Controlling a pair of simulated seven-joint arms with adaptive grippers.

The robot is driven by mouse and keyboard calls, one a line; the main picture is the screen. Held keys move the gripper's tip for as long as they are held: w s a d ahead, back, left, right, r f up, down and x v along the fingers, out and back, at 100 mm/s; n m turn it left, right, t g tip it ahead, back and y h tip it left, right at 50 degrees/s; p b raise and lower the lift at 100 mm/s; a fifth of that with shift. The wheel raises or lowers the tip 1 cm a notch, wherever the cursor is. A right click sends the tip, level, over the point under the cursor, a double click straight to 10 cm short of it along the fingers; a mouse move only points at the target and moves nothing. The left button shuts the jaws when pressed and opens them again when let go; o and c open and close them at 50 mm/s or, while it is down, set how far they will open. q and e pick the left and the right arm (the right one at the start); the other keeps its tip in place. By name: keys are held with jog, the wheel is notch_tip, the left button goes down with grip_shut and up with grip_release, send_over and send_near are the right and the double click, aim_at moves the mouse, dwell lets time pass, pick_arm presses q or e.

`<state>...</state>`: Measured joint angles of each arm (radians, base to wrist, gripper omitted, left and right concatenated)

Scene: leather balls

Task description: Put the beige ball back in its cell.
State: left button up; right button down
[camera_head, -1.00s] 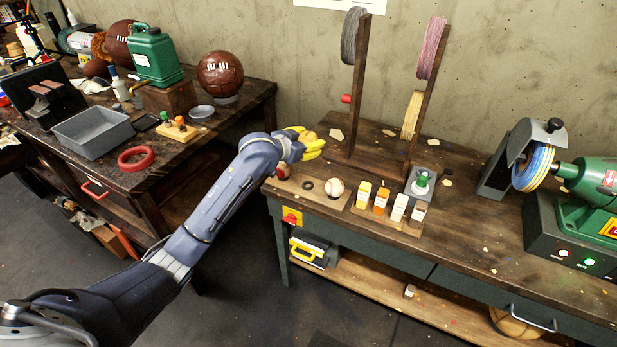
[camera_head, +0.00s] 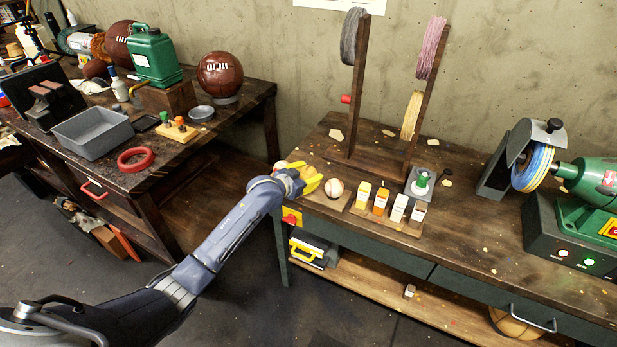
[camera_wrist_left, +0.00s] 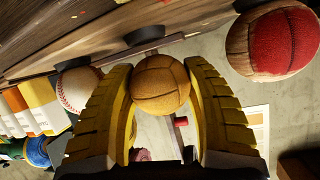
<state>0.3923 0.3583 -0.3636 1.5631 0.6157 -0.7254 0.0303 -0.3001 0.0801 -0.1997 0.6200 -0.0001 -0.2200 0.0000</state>
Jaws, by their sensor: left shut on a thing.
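The beige ball (camera_wrist_left: 162,84) is a tan, seamed leather ball held between the two yellow fingers of my left gripper (camera_wrist_left: 164,92) in the wrist view. In the head view my left gripper (camera_head: 313,180) is over the left end of the right workbench and mostly hides the ball. The wooden holder board (camera_head: 336,203) lies there at the bench's front left corner. A dark ring-shaped cell (camera_wrist_left: 143,35) shows empty in the wrist view, between the baseball (camera_head: 335,188) and the red-and-tan ball (camera_wrist_left: 275,42). The ball is apart from this ring. My right gripper is not in view.
Several small bottles (camera_head: 381,200) stand right of the baseball. A wooden spool rack (camera_head: 375,165) rises behind the board. A green grinding machine (camera_head: 590,205) is at the far right. The left bench (camera_head: 190,150) stands across a gap.

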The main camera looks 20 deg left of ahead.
pick_arm(q)
jog(key=shift+f, duration=0.5)
jog(key=shift+f, duration=0.25)
jog(key=o, duration=1.1)
